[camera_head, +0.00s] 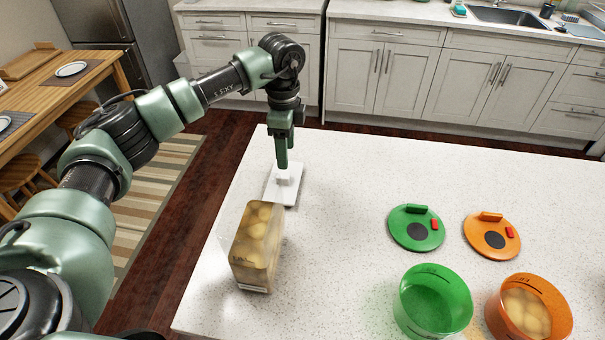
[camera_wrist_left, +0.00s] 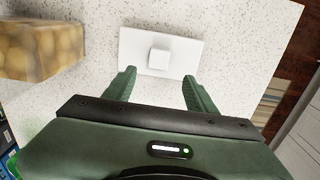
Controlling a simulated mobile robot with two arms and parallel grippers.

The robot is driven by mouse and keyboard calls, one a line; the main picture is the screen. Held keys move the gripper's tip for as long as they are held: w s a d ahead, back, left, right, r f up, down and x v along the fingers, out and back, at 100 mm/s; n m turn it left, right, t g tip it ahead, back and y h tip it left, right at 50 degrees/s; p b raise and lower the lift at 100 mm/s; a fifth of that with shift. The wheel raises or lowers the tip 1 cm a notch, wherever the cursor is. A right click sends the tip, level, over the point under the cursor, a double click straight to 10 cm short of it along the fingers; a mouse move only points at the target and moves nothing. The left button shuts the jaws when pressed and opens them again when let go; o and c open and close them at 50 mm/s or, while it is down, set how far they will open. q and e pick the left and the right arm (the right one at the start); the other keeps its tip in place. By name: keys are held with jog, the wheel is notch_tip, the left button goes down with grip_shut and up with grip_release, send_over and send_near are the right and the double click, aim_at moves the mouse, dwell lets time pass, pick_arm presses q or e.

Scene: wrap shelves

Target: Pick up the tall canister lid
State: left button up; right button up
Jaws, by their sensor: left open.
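The tall canister lid is a white rectangular plate (camera_head: 288,193) with a small block-shaped knob on top, lying flat on the counter. The lid also shows in the left wrist view (camera_wrist_left: 184,58), with its knob near the middle of the picture. My left gripper (camera_head: 283,165) points down over the lid. In the left wrist view the fingers of my left gripper (camera_wrist_left: 159,75) are apart with nothing between them, and the knob shows just beyond the fingertips. The tall clear canister (camera_head: 256,248), filled with potato-like items, stands upright close by the lid. My right gripper is not in view.
A green round lid (camera_head: 399,229) and an orange round lid (camera_head: 479,238) lie on the speckled counter (camera_head: 330,240). A green container (camera_head: 435,303) and an orange container (camera_head: 550,315) stand in front of them. The counter between the canister and these is clear.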

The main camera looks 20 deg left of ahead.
aim_at(291, 192)
pick_arm(q)
jog(key=shift+f, duration=0.45)
jog(key=f+p, duration=0.1)
jog(key=f, duration=0.1)
jog(key=s+a+f+p, duration=0.1)
jog(key=shift+f+p, duration=0.25)
jog(key=shift+p, duration=0.1)
jog(key=f, duration=0.2)
jog(key=shift+w+d+f, duration=0.15)
jog(key=shift+w+f, duration=0.1)
jog(key=shift+f, duration=0.3)
grip_shut()
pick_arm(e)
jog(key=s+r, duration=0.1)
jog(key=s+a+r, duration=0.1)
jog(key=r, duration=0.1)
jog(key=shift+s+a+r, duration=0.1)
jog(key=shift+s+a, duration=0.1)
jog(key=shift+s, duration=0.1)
